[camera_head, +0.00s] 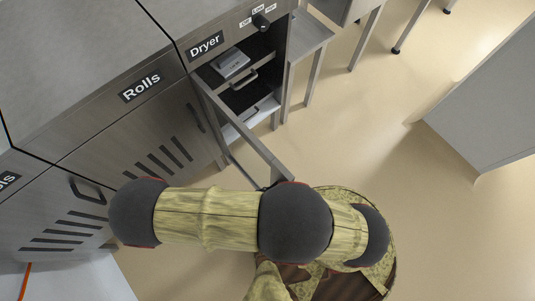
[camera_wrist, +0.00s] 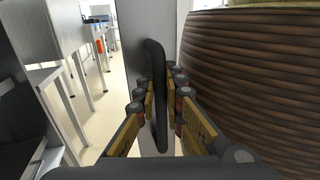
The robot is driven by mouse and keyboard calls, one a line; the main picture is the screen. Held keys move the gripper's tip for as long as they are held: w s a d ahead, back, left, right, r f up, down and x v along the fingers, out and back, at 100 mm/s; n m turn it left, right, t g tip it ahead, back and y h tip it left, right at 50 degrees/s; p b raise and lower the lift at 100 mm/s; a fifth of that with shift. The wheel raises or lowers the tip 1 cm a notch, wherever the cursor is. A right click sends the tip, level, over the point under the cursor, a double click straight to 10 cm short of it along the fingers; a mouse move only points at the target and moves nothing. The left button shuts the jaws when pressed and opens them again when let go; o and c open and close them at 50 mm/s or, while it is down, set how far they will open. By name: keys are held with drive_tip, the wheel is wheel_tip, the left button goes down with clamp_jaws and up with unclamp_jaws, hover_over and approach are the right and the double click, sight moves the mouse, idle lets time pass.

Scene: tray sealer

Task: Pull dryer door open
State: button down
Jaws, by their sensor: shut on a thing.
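The dryer (camera_head: 205,45) is at the top middle of the head view, under its "Dryer" label. Its door (camera_head: 244,133) stands wide open, swung out from the cabinet toward my arm, and its inside shows. The door's edge also shows in the wrist view (camera_wrist: 132,40). The dark door handle (camera_wrist: 155,65) stands upright between the fingers of my gripper (camera_wrist: 160,103), which is shut on it. In the head view my arm hides the gripper and the handle.
Inside the dryer are a grey box (camera_head: 230,62) and a shelf handle (camera_head: 243,80). The "Rolls" cabinet (camera_head: 140,125) adjoins on the left. A metal table (camera_head: 308,35) stands right of the dryer. A grey block (camera_head: 490,100) is far right. Floor between is clear.

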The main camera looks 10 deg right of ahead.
drive_tip(key=c, duration=2.2)
unclamp_jaws()
drive_tip(key=shift+o, duration=0.2)
wheel_tip(320, 180, up, 10)
drive_tip(key=shift+r, duration=0.1)
